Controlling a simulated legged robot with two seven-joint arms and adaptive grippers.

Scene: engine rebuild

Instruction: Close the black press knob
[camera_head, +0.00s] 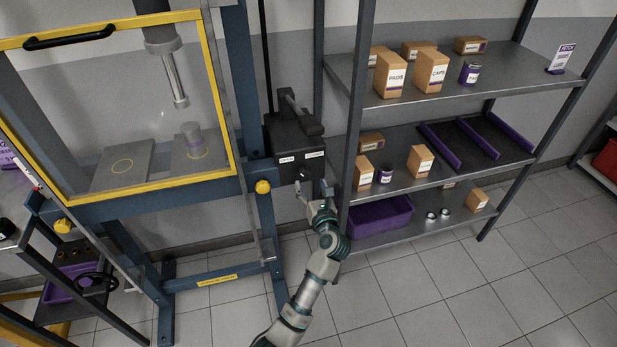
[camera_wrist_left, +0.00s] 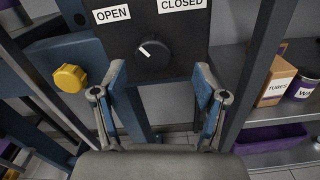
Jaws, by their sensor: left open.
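The black press knob (camera_wrist_left: 152,57) is on the dark front of the press's pump box (camera_head: 296,141). In the left wrist view its white mark points up and left, toward the OPEN label (camera_wrist_left: 112,13); the CLOSED label (camera_wrist_left: 182,4) is up and right of it. My left gripper (camera_wrist_left: 160,85) is open, its two fingers apart below and to either side of the knob, and it looks clear of the knob. In the head view my left gripper (camera_head: 311,193) is just below the box, and the knob is too small to tell clearly. My right gripper is not in view.
The blue press frame (camera_head: 205,195) with its yellow-edged guard stands left. A yellow knob (camera_wrist_left: 69,77) sits left of my gripper. A shelf post (camera_head: 350,120) rises close on the right, before shelves with boxes and a purple bin (camera_head: 381,216). Floor is clear at the lower right.

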